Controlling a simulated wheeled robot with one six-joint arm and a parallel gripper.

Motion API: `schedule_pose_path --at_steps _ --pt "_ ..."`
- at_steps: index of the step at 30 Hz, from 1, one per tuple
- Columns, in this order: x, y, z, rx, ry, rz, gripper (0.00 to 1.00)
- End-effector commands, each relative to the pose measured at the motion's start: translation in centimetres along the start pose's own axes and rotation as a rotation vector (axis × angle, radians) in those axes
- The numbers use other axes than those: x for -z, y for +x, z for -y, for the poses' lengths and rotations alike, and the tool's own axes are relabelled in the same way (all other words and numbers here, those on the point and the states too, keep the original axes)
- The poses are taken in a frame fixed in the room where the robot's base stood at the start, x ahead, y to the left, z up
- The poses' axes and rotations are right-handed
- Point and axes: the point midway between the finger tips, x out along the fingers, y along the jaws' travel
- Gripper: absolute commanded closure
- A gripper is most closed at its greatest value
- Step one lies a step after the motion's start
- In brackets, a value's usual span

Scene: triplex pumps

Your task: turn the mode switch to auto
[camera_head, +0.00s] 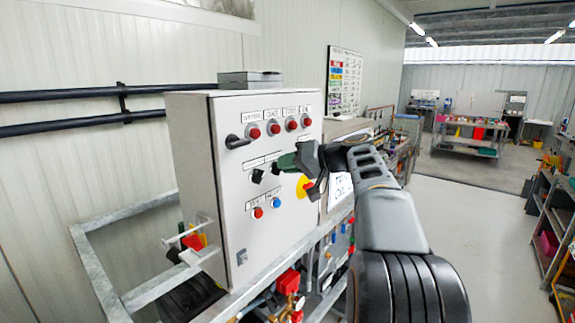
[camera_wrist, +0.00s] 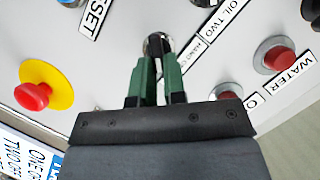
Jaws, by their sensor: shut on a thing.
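The mode switch (camera_wrist: 157,42) is a small dark knob with a silver ring on the cabinet face. In the wrist view it sits between the tips of my gripper (camera_wrist: 158,62), whose two green fingers are shut on it. A small label (camera_wrist: 202,48) beside it begins "HAND"; the rest is too small to read. The fingers hide part of the knob, so I cannot tell its exact position. In the head view my gripper (camera_head: 286,162) reaches the panel from the right and hides the held knob.
The grey control cabinet (camera_head: 190,150) has a row of red lamps (camera_head: 273,129) above and a black handle (camera_head: 237,141). Black knobs (camera_head: 258,176) are left of my gripper. A red-on-yellow emergency stop (camera_wrist: 34,97) is close by. Red (camera_head: 258,212) and blue (camera_head: 276,202) buttons are below.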

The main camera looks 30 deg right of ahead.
Motion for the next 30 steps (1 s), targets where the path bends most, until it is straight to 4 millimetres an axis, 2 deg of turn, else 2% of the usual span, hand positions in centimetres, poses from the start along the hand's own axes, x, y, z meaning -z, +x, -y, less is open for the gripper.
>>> schedule_pose_path --at_steps 1,2,3,10,20,23,30 --pt "0.0 0.0 0.0 0.0 -0.001 0.0 1.0" --pt "0.0 0.0 0.0 0.0 -0.001 0.0 0.87" --pt "0.0 0.0 0.0 0.0 -0.001 0.0 0.84" --pt "0.0 0.0 0.0 0.0 -0.001 0.0 0.63" --pt "0.0 -0.6 -0.1 -0.001 -0.002 -0.001 0.63" --pt "0.0 -1.9 -0.2 -0.003 -0.002 -0.003 0.63" --pt "0.0 -6.9 -0.2 -0.004 -0.002 -0.005 0.63"
